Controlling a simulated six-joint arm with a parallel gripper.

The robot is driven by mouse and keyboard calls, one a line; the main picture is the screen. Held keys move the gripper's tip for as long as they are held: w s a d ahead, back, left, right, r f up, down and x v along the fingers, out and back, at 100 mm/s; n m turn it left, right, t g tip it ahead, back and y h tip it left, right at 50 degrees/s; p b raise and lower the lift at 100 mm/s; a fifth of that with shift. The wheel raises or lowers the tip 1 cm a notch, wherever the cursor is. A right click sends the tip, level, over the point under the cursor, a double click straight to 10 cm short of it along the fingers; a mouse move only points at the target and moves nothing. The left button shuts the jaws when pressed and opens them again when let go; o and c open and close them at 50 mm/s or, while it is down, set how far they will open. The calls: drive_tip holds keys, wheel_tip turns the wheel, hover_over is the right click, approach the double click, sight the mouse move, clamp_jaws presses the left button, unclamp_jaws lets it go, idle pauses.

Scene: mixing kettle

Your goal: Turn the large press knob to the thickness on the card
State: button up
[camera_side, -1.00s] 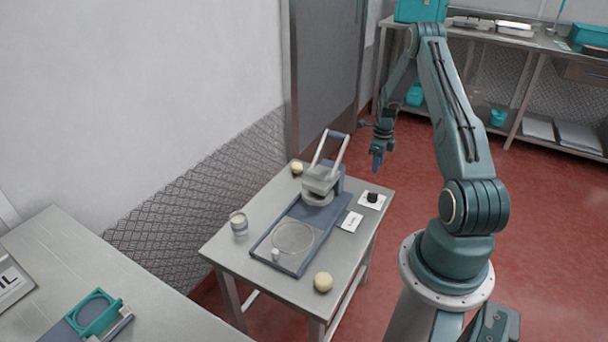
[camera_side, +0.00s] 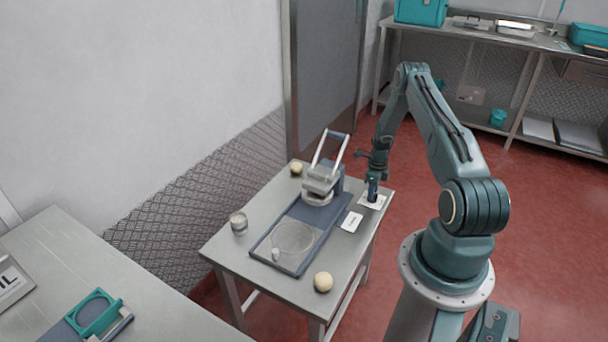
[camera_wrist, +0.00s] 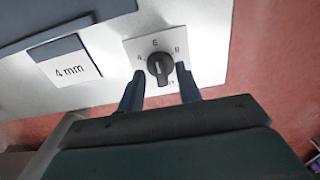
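The large press knob (camera_wrist: 159,68) is black with a light pointer line and sits on a white dial plate (camera_wrist: 205,52) marked 4, 6 and 8, with another mark partly hidden. Its pointer line runs roughly up and down in the wrist view, near the 6. The card (camera_wrist: 72,66) reads "4 mm"; it also lies beside the press in the side view (camera_side: 351,222). My gripper (camera_wrist: 160,85) is open, its two dark fingers on either side of the knob. In the side view my gripper (camera_side: 373,197) is down over the dial plate and hides the knob. Contact cannot be told.
The press (camera_side: 322,184) with its raised handle stands left of my gripper on a blue-grey base (camera_side: 312,228). Red floor lies open to the right.

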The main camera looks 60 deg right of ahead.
drive_tip(key=shift+f, duration=0.6)
clamp_jaws()
drive_tip(key=shift+n, duration=0.3)
drive_tip(key=n, duration=0.5)
drive_tip(key=shift+a+n, duration=0.1)
drive_tip(key=shift+n, duration=0.3)
drive_tip(key=n, duration=0.5)
drive_tip(key=shift+n, duration=0.3)
unclamp_jaws()
